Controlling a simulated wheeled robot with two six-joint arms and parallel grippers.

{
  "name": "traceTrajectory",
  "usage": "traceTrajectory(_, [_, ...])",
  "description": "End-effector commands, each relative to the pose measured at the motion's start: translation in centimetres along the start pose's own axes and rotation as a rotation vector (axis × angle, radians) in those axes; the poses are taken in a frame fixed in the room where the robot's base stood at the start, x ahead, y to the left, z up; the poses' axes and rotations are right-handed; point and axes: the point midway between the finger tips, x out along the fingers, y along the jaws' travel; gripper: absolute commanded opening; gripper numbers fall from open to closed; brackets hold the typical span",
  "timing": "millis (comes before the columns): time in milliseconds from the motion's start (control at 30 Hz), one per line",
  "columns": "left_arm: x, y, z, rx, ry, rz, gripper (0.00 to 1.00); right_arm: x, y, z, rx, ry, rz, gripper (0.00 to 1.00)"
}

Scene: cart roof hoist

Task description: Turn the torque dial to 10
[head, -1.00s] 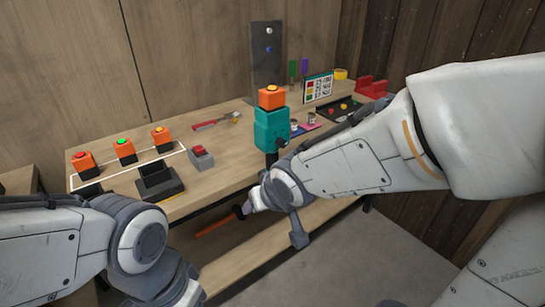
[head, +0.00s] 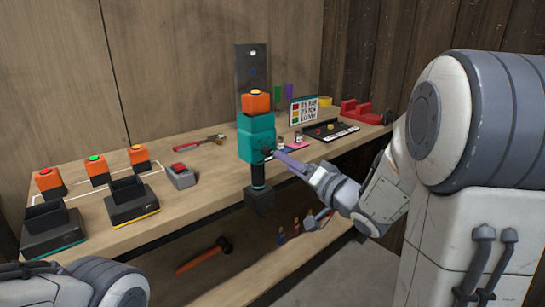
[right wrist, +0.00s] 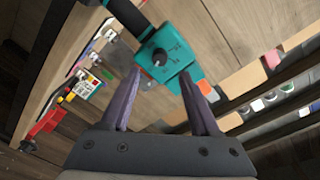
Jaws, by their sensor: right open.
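The teal power tool (head: 257,135) stands upright at the bench's front edge, with an orange block (head: 256,102) on top and a black lower part. In the right wrist view the teal body (right wrist: 178,40) shows its round black torque dial (right wrist: 159,57) with small marks beside it. The marks and setting are too small to read. My right gripper (right wrist: 160,74) is open, its purple fingers pointing at the dial from either side, with nothing visible between them. In the head view the right gripper (head: 273,154) is beside the tool's right side. My left gripper is out of view.
Orange blocks with coloured buttons (head: 97,172), black docks (head: 131,200) and a grey box with a red button (head: 181,176) are on the bench left. A chart (head: 303,111) and red holder (head: 362,112) are at right. A hammer (head: 203,255) lies on the lower shelf.

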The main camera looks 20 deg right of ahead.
Motion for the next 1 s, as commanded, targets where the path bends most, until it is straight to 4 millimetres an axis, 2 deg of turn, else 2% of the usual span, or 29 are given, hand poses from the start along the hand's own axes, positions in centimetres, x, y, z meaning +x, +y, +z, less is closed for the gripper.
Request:
traceTrajectory(100, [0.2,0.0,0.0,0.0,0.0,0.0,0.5,2.5,0.0,0.2,-0.001,-0.004,-0.003,0.62])
traceTrajectory(300, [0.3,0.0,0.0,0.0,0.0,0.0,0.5,5.4,0.0,0.2,-0.001,-0.002,-0.001,0.62])
traceTrajectory(500, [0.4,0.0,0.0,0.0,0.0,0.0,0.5,6.5,0.0,0.1,0.0,0.0,0.0,0.62])
traceTrajectory(733, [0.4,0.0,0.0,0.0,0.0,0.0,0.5,6.5,0.0,0.1,-0.001,0.0,0.001,0.62])
traceTrajectory(767, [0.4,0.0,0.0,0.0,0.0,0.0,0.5,6.5,0.0,0.1,-0.001,0.0,0.001,0.55])
traceTrajectory(900, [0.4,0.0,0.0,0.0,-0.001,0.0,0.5,6.5,0.0,0.1,-0.001,0.0,0.002,0.01])
traceTrajectory(1000, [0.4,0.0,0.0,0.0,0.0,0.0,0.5,6.5,0.0,0.1,-0.001,0.001,0.002,0.0])
